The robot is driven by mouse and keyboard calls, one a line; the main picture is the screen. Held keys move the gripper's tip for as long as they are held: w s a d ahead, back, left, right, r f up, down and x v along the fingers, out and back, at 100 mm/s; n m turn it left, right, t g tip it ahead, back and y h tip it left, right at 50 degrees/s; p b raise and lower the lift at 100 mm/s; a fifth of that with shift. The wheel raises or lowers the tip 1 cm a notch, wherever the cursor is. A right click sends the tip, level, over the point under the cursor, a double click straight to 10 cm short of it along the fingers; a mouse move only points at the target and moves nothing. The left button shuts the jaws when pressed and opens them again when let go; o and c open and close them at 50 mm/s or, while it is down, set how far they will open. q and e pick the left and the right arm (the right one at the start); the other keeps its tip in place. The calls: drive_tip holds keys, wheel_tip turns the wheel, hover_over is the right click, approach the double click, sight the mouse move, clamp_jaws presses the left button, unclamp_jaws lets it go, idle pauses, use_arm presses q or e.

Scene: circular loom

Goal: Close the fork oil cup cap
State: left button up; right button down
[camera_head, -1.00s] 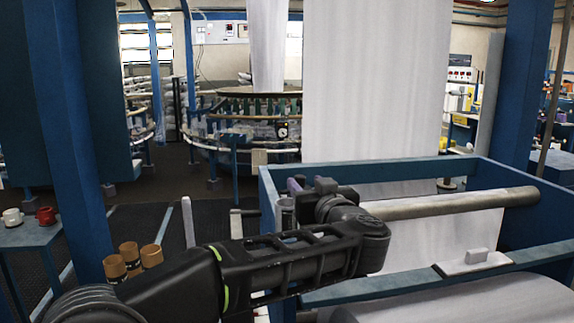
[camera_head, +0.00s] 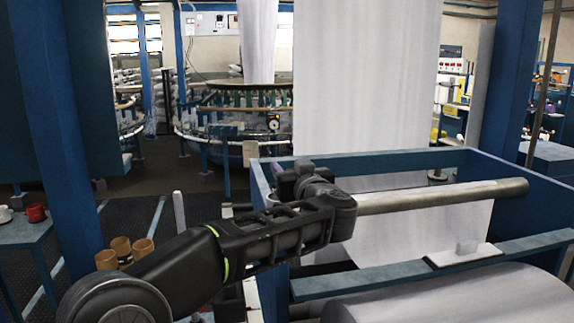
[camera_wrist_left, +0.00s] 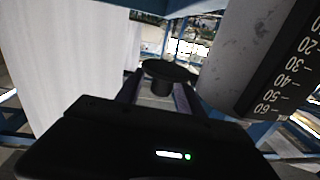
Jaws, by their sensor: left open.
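My left arm reaches in from the lower left in the head view, with its left gripper end (camera_head: 290,182) at the near left corner of the blue loom frame. Its fingers are mostly hidden there. In the left wrist view the left gripper (camera_wrist_left: 158,92) is open, with its two fingers apart. A dark round disc that looks like the oil cup cap (camera_wrist_left: 168,70) shows between and just beyond the fingertips. I cannot tell whether the fingers touch it, or how far the cap is closed. The cup is not clearly seen. My right gripper is not in view.
A grey roller bar (camera_head: 440,197) crosses the blue frame (camera_head: 400,160). White fabric (camera_head: 365,80) hangs behind it. In the wrist view a grey cylinder and a black scale (camera_wrist_left: 285,70) stand close on the right. Brown cylinders (camera_head: 122,246) stand at lower left.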

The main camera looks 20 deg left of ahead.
use_arm(q)
drive_tip(key=shift+x, duration=0.8)
clamp_jaws()
idle(0.9)
